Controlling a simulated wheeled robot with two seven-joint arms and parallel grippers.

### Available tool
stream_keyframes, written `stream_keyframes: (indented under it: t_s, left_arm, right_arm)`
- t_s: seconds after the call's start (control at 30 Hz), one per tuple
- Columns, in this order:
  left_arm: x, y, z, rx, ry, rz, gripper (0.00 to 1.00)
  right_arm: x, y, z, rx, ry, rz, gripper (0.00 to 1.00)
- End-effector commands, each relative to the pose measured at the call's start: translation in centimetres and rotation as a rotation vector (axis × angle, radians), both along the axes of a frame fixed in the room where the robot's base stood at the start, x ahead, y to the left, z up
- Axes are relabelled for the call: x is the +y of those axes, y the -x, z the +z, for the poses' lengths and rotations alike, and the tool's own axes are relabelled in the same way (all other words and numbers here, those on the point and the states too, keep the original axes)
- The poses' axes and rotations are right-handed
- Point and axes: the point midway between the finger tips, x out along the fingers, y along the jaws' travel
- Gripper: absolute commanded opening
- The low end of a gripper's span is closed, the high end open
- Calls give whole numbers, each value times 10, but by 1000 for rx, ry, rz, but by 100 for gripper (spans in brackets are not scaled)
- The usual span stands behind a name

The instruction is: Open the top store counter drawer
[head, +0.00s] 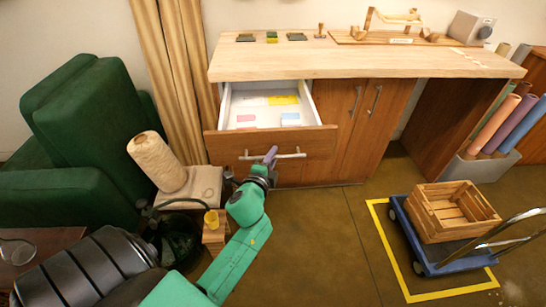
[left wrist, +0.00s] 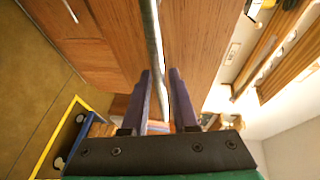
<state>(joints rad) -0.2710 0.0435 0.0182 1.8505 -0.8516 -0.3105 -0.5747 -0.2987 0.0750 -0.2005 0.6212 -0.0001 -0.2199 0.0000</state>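The top drawer (head: 313,127) of the wooden store counter (head: 350,62) stands pulled out, its white inside showing with paper, yellow, pink and blue items in it. Its front carries a metal bar handle (head: 290,155). My left gripper (head: 270,156) is at the handle in the head view. In the left wrist view its two purple fingers (left wrist: 161,72) stand apart, with the handle bar (left wrist: 153,35) running between them. A narrow gap shows beside the bar, so the fingers look open around it. My right gripper is not in view.
Closed cabinet doors (head: 372,125) are right of the drawer. A blue cart (head: 430,266) with a wooden crate (head: 450,228) stands on the right floor. A green armchair (head: 80,120) and a twine spool (head: 157,162) are at left. Floor before the doors is clear.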

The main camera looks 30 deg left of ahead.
Motion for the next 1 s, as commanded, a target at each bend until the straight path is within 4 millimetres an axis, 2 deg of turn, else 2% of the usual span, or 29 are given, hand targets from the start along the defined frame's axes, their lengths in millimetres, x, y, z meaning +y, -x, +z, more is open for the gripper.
stream_keyframes:
  t_s: [0.17,0.27,0.5,0.8,1.0]
  left_arm:
    - [-1,2,0,1,0,-1,27]
    - [-3,11,1,1,0,-1,27]
    - [-14,57,8,4,2,0,27]
    - [-30,119,18,4,5,2,27]
    - [-35,138,25,1,1,1,27]
  right_arm:
    - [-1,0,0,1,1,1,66]
    - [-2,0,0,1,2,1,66]
    - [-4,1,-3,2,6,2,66]
    - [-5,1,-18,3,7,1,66]
    - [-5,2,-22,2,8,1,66]
